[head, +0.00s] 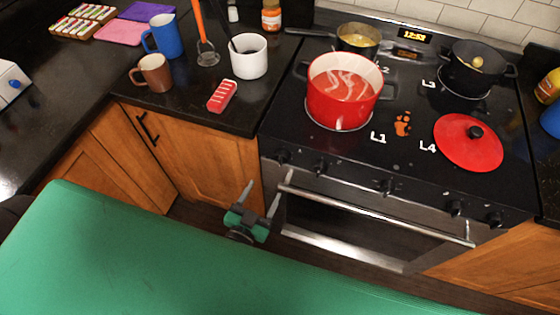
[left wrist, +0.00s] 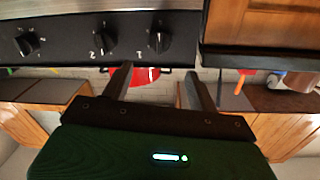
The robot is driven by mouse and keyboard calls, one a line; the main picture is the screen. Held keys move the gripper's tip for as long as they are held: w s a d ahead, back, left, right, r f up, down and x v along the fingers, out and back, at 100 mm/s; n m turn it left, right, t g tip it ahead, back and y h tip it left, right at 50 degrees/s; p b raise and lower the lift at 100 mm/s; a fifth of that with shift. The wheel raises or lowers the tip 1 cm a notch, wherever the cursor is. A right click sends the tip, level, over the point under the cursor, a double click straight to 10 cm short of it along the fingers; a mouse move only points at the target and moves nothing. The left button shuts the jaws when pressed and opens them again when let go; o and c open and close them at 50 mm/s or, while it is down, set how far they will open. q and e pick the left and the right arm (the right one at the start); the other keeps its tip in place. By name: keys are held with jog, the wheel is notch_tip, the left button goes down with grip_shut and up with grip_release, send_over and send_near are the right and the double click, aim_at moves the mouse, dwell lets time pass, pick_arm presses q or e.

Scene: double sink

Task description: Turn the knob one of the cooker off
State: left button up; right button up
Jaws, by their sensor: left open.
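The cooker (head: 400,122) has a black top and a row of black knobs along its front. Knob one (head: 282,156) is the leftmost in the head view; in the left wrist view it is the knob marked 1 (left wrist: 160,40), beside knob 2 (left wrist: 104,40). Its setting is too small to tell. My left gripper (head: 261,192) is open and empty, in front of and below knob one, its fingers pointing toward the cooker front. In the left wrist view its fingertips (left wrist: 158,71) are apart, with knob one beyond them, not touched. My right gripper is not in view.
A red pot (head: 342,112) stands on burner L1, and a red lid (head: 468,142) lies near L4. The oven handle (head: 375,216) crosses below the knobs. A wooden cabinet (head: 205,150) is left of the cooker. A red-and-white object (head: 222,96) lies on the counter.

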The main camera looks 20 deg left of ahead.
aim_at(279, 162)
pick_arm(q)
jog(key=w, duration=0.3)
jog(key=w+p, duration=0.1)
jog(key=w, duration=0.3)
jog(key=w+d, duration=0.1)
jog(key=w, duration=0.3)
jog(key=shift+p, duration=0.4)
jog(key=shift+c, duration=0.4)
jog(key=c, duration=0.9)
